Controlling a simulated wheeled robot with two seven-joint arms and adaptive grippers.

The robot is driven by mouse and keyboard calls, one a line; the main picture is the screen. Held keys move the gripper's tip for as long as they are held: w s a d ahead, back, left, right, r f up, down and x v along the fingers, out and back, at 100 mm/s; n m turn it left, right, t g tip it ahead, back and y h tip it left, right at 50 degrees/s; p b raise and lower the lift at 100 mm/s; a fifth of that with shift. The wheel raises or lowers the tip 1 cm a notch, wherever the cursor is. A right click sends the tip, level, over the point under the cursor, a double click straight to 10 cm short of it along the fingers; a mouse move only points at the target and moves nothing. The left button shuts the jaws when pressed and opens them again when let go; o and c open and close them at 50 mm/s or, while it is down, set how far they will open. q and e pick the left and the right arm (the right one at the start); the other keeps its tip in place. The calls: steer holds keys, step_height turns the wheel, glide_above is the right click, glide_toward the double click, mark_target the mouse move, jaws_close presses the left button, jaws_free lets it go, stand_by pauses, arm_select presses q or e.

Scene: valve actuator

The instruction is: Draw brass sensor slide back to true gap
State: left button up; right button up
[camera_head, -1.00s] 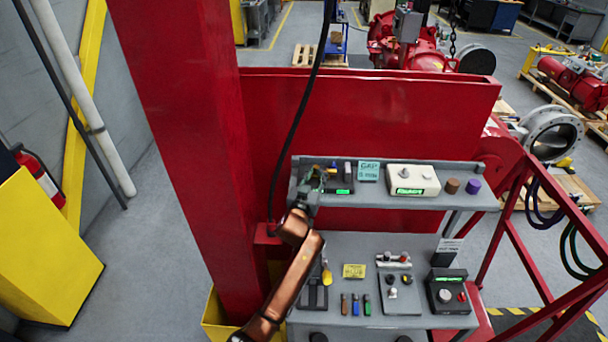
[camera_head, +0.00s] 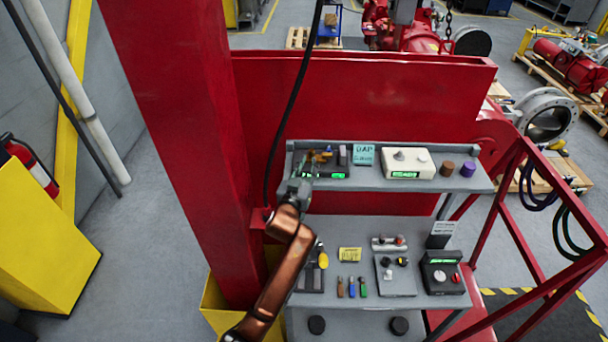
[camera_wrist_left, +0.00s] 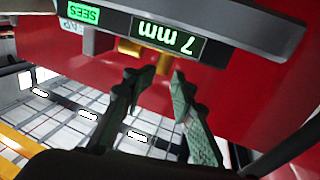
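The sensor device (camera_head: 340,175), a dark block with a lit green display, sits at the left end of the upper shelf. In the left wrist view it appears upside down, its displays (camera_wrist_left: 168,37) reading "7 mm" and "SEES". The brass slide (camera_wrist_left: 130,47) shows beside the displays, in front of the fingertips. My left gripper (camera_head: 314,164) is at the device's left end. My right gripper is out of view.
A teal gap note (camera_head: 364,155), a white box (camera_head: 408,163), and brown (camera_head: 447,168) and purple (camera_head: 467,170) knobs share the upper shelf (camera_head: 395,184). The lower shelf holds small tools and a black control box (camera_head: 445,279). A red post (camera_head: 200,150) stands left of my arm.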

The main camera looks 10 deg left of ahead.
arm_select(q)
steer(key=s, duration=0.7)
steer(key=shift+r, duration=0.2)
